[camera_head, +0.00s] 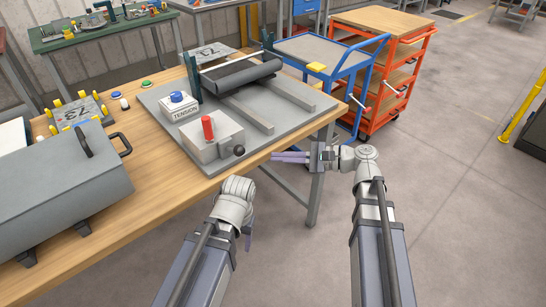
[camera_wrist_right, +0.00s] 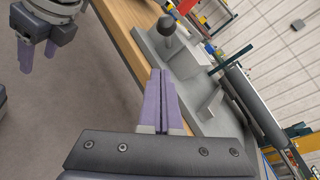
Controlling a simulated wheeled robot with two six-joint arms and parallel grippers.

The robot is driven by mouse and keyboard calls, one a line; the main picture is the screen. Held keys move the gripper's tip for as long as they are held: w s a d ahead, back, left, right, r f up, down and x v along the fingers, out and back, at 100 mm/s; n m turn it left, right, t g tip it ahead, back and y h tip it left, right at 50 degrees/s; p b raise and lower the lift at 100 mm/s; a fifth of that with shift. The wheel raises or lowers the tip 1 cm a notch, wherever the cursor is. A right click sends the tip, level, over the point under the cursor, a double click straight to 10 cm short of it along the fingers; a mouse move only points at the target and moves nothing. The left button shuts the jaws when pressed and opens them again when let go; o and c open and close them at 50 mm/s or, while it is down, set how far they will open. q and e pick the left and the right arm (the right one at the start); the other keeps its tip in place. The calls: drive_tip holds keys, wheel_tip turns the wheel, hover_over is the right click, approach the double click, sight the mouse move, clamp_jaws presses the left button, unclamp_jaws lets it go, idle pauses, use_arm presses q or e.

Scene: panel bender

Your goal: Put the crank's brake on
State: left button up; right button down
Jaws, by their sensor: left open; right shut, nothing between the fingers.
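On the grey base plate (camera_head: 262,112) stands a light grey box (camera_head: 214,150) with an upright red handle (camera_head: 208,127) on top. A black ball knob (camera_head: 239,151) sits at its right front side; it also shows in the right wrist view (camera_wrist_right: 167,25). I cannot tell which part is the brake. My right gripper (camera_head: 273,157) is shut and empty, just off the table's front edge, to the right of the knob and apart from it. My left gripper (camera_head: 247,243) hangs below the table edge, mostly hidden by its wrist; the right wrist view shows it open (camera_wrist_right: 38,56).
A grey handled case (camera_head: 60,190) fills the table's left. A blue cart (camera_head: 318,49) and an orange cart (camera_head: 384,22) stand behind.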

drive_tip(key=p+v, duration=0.1)
drive_tip(key=v, duration=0.6)
drive_tip(key=shift+r+p, duration=0.35)
drive_tip(key=shift+r, duration=0.1)
drive_tip(key=shift+d, duration=0.1)
drive_tip(key=s+a+f+n+g+h, duration=0.5)
drive_tip(key=s+a+f+n+h, duration=0.25)
drive_tip(key=a+f, duration=0.35)
drive_tip(key=s+d+f+n+h, duration=0.2)
drive_tip(key=s+f+n+h, duration=0.3)
drive_tip(key=f+n+h, duration=0.35)
wheel_tip(320, 180, up, 14)
drive_tip(key=n+p, duration=0.1)
drive_tip(key=p, duration=1.1)
drive_tip(key=shift+d+n+p, duration=0.25)
drive_tip(key=shift+n+p, duration=0.15)
